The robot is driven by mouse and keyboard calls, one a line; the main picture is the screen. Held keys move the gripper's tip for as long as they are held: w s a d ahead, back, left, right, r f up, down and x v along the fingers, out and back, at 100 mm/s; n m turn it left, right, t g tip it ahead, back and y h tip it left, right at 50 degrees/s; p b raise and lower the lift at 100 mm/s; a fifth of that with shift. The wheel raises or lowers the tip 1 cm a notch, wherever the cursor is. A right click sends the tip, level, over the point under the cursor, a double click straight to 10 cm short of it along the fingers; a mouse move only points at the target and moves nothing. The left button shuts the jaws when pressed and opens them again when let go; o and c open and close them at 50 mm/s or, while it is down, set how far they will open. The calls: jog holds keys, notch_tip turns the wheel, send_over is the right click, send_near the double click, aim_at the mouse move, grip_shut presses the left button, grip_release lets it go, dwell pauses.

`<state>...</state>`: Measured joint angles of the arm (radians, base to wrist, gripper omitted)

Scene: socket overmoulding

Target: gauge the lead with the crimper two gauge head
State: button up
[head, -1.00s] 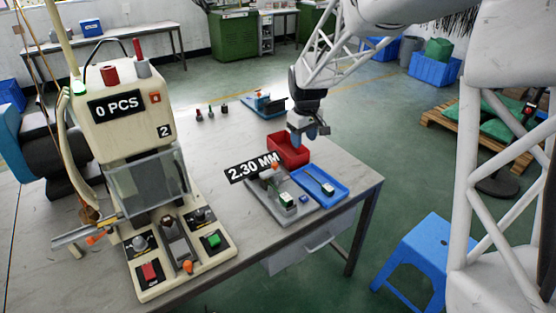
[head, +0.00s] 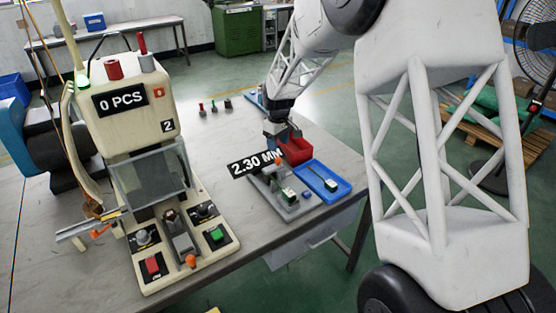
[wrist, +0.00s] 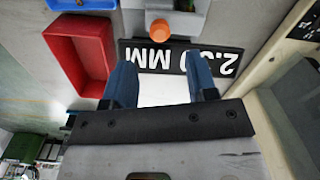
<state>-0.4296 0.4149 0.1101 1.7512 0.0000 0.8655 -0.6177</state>
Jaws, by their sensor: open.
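The gauge station is a grey plate (head: 285,209) on the table, with a label reading 2.30 MM (head: 252,164) over its back left. A small green-and-white block sits on the plate. An orange knob on a grey part (wrist: 162,30) shows in the wrist view. A thin lead with a pale end (head: 330,185) appears to lie in the blue tray (head: 343,195). Crimper two (head: 135,140) stands at the left, marked 2 and 0 PCS. My gripper (head: 284,138) is open and empty, behind the gauge; in the wrist view its blue fingers (wrist: 160,68) stand apart before the label.
A red bin (head: 303,157) stands close right of my gripper, behind the blue tray. My white arm blocks the right of the head view. Bare table lies between crimper and gauge.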

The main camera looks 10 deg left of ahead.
aim_at(278, 158)
jog(key=shift+f, duration=3.9)
